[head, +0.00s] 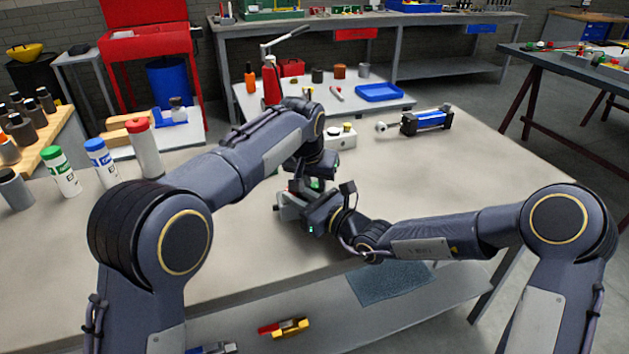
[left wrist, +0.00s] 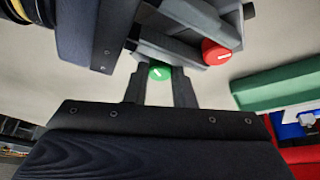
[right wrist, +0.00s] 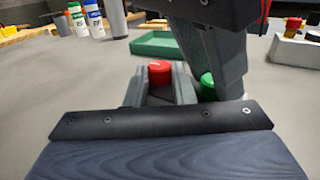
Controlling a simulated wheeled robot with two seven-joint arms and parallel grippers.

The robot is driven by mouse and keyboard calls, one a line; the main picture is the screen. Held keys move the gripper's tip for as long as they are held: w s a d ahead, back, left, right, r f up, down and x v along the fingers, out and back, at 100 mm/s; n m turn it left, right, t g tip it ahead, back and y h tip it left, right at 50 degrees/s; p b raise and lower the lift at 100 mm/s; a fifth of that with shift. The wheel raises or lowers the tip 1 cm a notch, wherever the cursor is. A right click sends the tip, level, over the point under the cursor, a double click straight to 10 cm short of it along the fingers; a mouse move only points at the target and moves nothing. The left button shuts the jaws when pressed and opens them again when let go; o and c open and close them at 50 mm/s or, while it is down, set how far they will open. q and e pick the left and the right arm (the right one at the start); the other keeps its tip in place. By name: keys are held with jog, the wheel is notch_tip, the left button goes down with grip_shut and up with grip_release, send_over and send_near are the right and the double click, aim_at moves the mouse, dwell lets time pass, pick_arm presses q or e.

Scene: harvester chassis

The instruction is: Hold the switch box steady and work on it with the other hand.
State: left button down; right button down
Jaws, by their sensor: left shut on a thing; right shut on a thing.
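The switch box (head: 287,203) is a small grey box above the near middle of the table, mostly covered by my grippers. Its red round knob (right wrist: 160,72) and green round knob (right wrist: 208,86) show in the right wrist view; the red knob (left wrist: 217,52) and green knob (left wrist: 160,73) also show in the left wrist view. My left gripper (left wrist: 160,80) reaches down from above, its fingers either side of the green knob and shut on it. The finger contacts are partly hidden.
A green block (right wrist: 155,43) lies just beyond the switch box. A white box with buttons (head: 342,137) and a blue cylinder unit (head: 425,121) stand farther back. Several bottles (head: 100,160) stand at the left. The table's right side (head: 470,180) is clear.

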dwell(0.4)
pick_arm(q)
jog(key=c, duration=1.5)
grip_release()
jog(key=shift+r, duration=0.15)
jog(key=v, duration=1.2)
pick_arm(e)
jog(key=c, duration=1.1)
grip_release()
jog(key=shift+c, duration=0.2)
